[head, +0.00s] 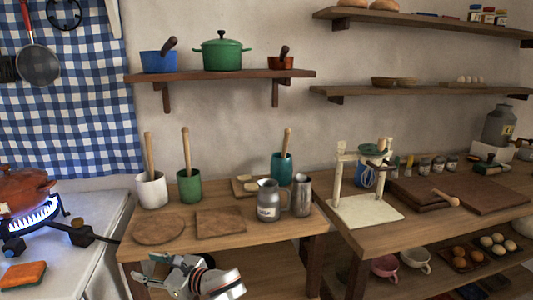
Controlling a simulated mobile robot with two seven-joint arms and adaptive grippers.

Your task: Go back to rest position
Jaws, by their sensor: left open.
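My left gripper (150,272) is at the bottom of the head view, left of centre. Its fingers point left and are open, with nothing seen between them. It is in front of the wooden table (250,237), near its front edge, and overlaps the lower part of the table in the picture. My right gripper is not in view.
On the table are a round board (158,228), a square board (221,222), a white crock (151,190), a green crock (189,186) and metal jugs (268,201). A stove with a lit burner (35,214) and a red pot (22,190) is at left. A second table (405,236) is at right.

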